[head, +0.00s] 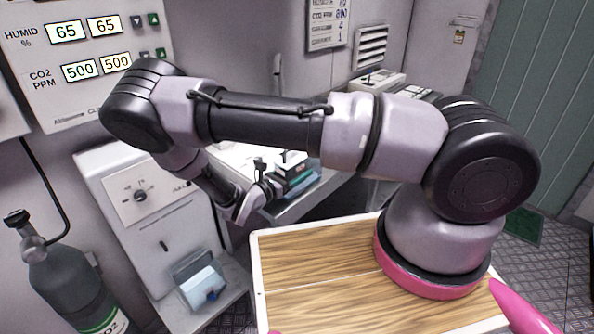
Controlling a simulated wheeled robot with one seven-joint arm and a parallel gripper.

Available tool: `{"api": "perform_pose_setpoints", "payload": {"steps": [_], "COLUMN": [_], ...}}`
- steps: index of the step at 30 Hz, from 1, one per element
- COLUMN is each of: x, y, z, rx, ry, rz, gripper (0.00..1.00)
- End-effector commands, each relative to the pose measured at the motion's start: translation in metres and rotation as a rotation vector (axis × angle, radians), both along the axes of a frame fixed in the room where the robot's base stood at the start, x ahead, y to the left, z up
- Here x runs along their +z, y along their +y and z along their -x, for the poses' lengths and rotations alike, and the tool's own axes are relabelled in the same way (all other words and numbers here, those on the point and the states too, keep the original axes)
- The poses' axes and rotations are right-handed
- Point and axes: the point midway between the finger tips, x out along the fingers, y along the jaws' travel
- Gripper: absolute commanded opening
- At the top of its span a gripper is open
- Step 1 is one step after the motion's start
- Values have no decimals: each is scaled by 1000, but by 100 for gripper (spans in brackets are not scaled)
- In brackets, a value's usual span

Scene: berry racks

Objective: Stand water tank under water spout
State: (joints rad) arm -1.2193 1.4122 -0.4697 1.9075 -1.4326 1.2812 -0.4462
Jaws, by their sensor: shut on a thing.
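My gripper (270,186) is small in the head view, at the end of my folded arm. It is over the near edge of the desk, beside a stacked dark, white and teal item (296,172). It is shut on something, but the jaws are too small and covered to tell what. A pale blue-white container (204,287) with a dark blue cap sits tilted on the low ledge of the white cabinet. It may be the water tank, but I cannot be sure. I cannot clearly pick out the water spout.
The white cabinet (140,215) with a dial stands at left, a dark CO2 cylinder (70,285) in front of it. A grey desk (312,196) is behind my arm. A wood-topped, white-rimmed surface (315,262) is in front. Metal floor shows at right.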

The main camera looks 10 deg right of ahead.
Motion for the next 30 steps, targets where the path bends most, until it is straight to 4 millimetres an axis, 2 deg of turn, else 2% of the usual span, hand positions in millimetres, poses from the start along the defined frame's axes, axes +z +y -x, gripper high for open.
{"api": "perform_pose_setpoints", "payload": {"steps": [9, 10, 11, 12, 23, 26, 30], "x": [-2, -2, -2, -2, 2, 1, 1], "y": [0, 0, 0, 0, 1, 11, 33], "z": [0, 0, 0, 0, -1, 5, 21], "rx": [0, 0, 0, 0, 1, 4, 5], "ry": [-2, -1, -2, -2, -3, -4, -4], "rz": [0, -1, -1, -1, -2, -3, -5], "gripper": [0, 86, 98, 100, 100, 100, 100]}}
